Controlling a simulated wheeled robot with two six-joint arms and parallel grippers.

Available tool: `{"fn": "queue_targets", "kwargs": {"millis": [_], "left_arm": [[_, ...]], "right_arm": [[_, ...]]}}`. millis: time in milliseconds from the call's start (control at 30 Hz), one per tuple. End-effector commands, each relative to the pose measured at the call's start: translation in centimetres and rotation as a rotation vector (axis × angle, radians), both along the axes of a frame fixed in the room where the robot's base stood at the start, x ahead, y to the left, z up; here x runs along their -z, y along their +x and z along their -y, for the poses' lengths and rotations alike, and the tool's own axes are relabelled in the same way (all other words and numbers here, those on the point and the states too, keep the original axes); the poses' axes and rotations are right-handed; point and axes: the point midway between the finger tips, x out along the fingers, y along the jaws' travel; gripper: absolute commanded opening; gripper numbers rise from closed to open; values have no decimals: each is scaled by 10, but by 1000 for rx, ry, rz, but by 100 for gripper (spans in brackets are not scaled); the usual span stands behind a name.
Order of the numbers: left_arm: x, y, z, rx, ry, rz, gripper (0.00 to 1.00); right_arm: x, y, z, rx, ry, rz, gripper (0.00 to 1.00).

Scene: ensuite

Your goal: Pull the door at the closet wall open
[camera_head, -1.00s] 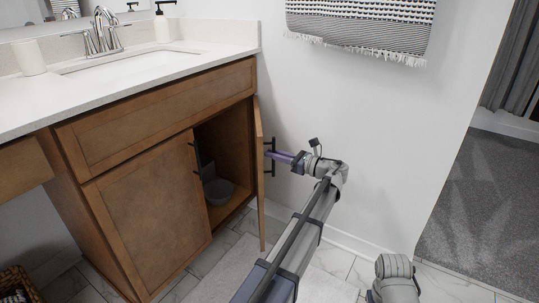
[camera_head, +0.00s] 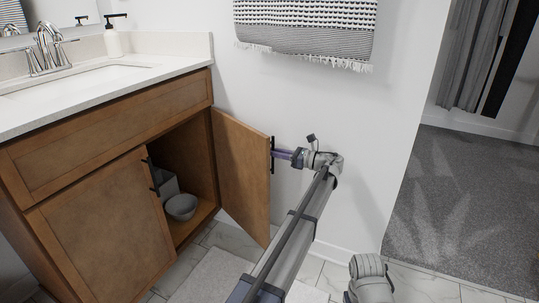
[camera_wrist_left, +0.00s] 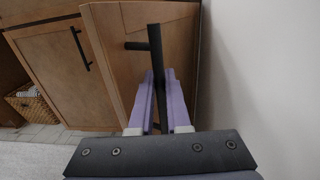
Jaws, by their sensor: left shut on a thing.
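The brown wooden cabinet door (camera_head: 243,180) on the right side of the vanity stands swung well open, its hinge side by the wall and its inner face towards the head camera. Its black bar handle (camera_head: 272,155) is near the free edge, on the outer face. My left gripper (camera_head: 284,155) is shut on this handle. In the left wrist view the purple fingers (camera_wrist_left: 158,85) sit on both sides of the handle's black bar (camera_wrist_left: 155,45). My right gripper is not in view.
The vanity's left door (camera_head: 105,225) is closed. A grey bowl-like object (camera_head: 180,206) stands inside the open cabinet. The white wall (camera_head: 330,110) is close behind the door and my arm. A woven basket (camera_wrist_left: 30,105) sits at the left. A pale mat (camera_head: 210,280) lies on the tiles.

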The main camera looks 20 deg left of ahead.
Motion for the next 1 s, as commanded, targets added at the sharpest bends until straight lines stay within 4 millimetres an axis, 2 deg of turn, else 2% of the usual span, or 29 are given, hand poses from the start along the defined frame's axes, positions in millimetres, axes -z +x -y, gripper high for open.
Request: {"fn": "queue_targets", "kwargs": {"millis": [333, 367, 467, 767, 1000], "left_arm": [[0, 1, -1, 0, 1, 0, 0], [0, 1, -1, 0, 1, 0, 18], [0, 0, -1, 0, 0, 0, 27], [0, 0, 2, 0, 0, 0, 27], [0, 0, 23, 1, 0, 0, 27]], "right_arm": [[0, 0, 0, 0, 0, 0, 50], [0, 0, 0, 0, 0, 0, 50], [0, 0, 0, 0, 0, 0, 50], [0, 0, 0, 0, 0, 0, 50], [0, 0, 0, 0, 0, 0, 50]]}}
